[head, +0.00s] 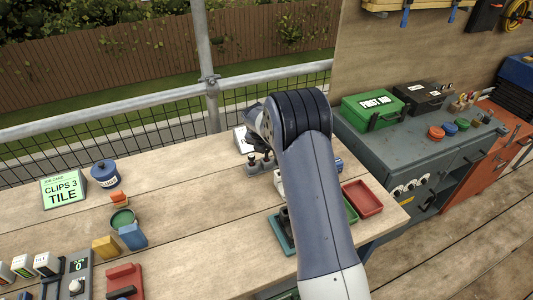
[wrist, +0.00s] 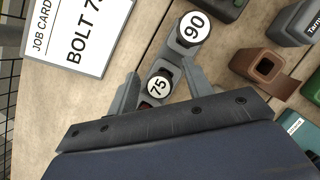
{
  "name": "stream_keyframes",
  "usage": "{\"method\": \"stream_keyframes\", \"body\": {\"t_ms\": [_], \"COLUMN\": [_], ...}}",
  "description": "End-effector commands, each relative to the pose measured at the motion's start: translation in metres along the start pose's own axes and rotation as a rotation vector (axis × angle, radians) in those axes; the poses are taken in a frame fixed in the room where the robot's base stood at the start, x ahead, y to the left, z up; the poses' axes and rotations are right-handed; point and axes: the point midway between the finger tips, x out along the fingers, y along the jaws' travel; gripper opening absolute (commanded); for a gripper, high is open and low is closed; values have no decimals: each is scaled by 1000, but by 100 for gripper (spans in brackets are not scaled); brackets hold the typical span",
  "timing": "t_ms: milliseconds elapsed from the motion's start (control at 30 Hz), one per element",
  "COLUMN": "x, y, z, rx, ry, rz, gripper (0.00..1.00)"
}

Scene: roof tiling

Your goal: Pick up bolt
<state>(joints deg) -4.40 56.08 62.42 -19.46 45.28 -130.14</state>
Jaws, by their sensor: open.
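A bolt with a round white top marked 75 (wrist: 159,85) stands in a grey holder in the wrist view. A second bolt marked 90 (wrist: 194,27) stands beyond it in the same holder. My gripper (wrist: 161,72) is open, with one finger on each side of the 75 bolt. I cannot tell whether the fingers touch it. A white job card reading BOLT and a number starting with 7 (wrist: 80,30) lies at upper left; its edge is cut off. In the head view my arm hides most of the gripper and bolts; the grey holder (head: 257,167) shows partly.
In the head view a red tray (head: 362,198) is right of my arm, and a blue pot (head: 105,173) is far left.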

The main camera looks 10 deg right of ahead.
Motion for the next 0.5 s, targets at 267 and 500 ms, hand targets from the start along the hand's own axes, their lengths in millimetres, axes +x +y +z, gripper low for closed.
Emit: {"method": "stream_keyframes", "body": {"t_ms": [267, 500], "x": [15, 15], "y": [0, 0], "z": [1, 1], "rx": [1, 2], "ry": [-2, -2], "rz": [2, 2], "gripper": [48, 40]}}
